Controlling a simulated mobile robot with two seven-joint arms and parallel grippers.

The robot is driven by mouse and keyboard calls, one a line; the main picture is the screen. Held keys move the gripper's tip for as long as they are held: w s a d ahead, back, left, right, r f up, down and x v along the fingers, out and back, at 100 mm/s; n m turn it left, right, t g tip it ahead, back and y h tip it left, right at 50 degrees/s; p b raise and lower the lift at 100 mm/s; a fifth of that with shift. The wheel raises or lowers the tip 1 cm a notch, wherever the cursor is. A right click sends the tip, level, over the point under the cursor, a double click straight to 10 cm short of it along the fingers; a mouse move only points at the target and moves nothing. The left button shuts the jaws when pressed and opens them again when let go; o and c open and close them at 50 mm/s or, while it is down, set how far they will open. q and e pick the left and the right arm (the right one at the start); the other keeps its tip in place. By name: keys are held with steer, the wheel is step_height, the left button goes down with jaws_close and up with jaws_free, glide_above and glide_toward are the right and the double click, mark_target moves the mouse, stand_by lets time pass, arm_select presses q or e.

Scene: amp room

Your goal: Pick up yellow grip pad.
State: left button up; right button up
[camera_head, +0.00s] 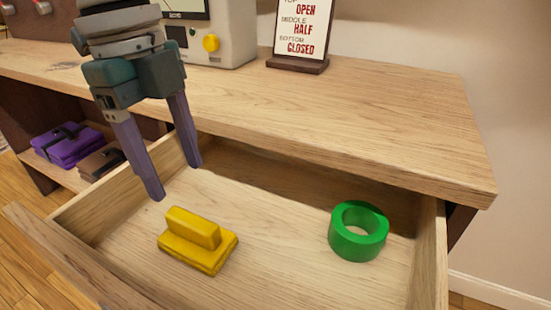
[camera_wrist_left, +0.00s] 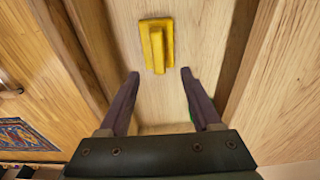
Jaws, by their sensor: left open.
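The yellow grip pad (camera_head: 197,241) lies on the floor of the open drawer, towards its left side. It has a flat base with a raised block on top. My left gripper (camera_head: 175,180) is open and empty, its purple fingers pointing down above the drawer, behind and a little left of the pad. In the left wrist view the pad (camera_wrist_left: 156,45) lies ahead of the two fingertips (camera_wrist_left: 160,75), apart from them, roughly centred between them. My right gripper is not in view.
A green ring (camera_head: 358,231) lies in the right of the drawer (camera_head: 65,262). The wooden counter (camera_head: 340,110) overhangs the drawer's back. On it stand a sign (camera_head: 302,32) and a grey device with a yellow knob (camera_head: 222,42). Purple (camera_head: 68,146) and brown bundles sit on a shelf at left.

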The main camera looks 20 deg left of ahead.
mark_target(189, 218)
arm_select(q)
steer(key=f, duration=0.1)
steer(key=f+b, duration=0.1)
steer(key=f, duration=0.2)
steer(key=shift+s+d, duration=0.15)
steer(key=shift+s, duration=0.1)
steer(key=f+b, duration=0.3)
steer(key=f, duration=0.2)
steer(key=shift+d+f, duration=0.2)
jaws_close()
steer(key=shift+r, duration=0.1)
